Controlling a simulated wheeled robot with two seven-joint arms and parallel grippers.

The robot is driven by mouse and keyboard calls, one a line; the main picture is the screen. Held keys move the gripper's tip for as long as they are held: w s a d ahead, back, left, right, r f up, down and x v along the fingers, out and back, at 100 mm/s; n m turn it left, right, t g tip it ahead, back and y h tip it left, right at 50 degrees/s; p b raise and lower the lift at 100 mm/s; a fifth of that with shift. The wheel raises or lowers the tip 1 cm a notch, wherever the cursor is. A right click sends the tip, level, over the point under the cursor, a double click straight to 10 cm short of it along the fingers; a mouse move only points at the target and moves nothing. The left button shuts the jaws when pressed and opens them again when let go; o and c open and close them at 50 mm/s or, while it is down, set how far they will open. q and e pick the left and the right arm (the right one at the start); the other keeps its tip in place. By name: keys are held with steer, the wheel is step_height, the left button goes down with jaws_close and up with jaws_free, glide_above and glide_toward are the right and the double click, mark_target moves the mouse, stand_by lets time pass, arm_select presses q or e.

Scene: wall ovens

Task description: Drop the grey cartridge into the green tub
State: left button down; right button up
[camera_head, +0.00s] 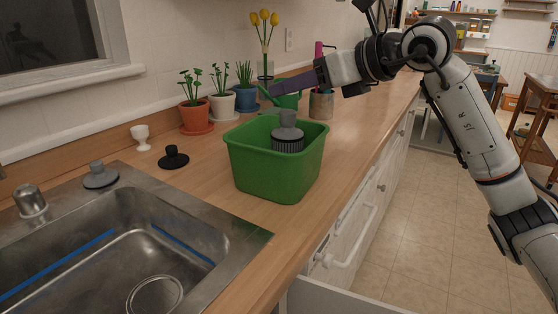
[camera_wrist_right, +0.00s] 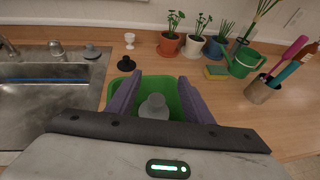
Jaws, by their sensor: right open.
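The grey cartridge (camera_head: 287,140), with a ribbed lower part and a narrower knob on top, is within the opening of the green tub (camera_head: 273,179) on the wooden counter. Its knob rises above the tub's rim; whether its base rests on the bottom is hidden. My right gripper (camera_head: 268,96), with purple fingers, is above and behind the tub, apart from the cartridge. In the right wrist view the fingers (camera_wrist_right: 158,78) are open and spread, with the cartridge (camera_wrist_right: 154,107) and tub (camera_wrist_right: 172,87) seen beyond them. My left gripper is not in view.
A steel sink (camera_head: 120,235) lies left of the tub, with a black stopper (camera_head: 173,157) and white egg cup (camera_head: 141,137) nearby. Potted plants (camera_head: 222,104), a green watering can (camera_head: 285,99) and a utensil holder (camera_head: 321,104) stand behind. An open drawer (camera_head: 335,297) juts out in front.

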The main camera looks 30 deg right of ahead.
steer(key=v, duration=0.8)
steer(key=shift+s+b, duration=0.2)
steer(key=shift+b, duration=0.15)
steer(key=shift+d+r, duration=0.1)
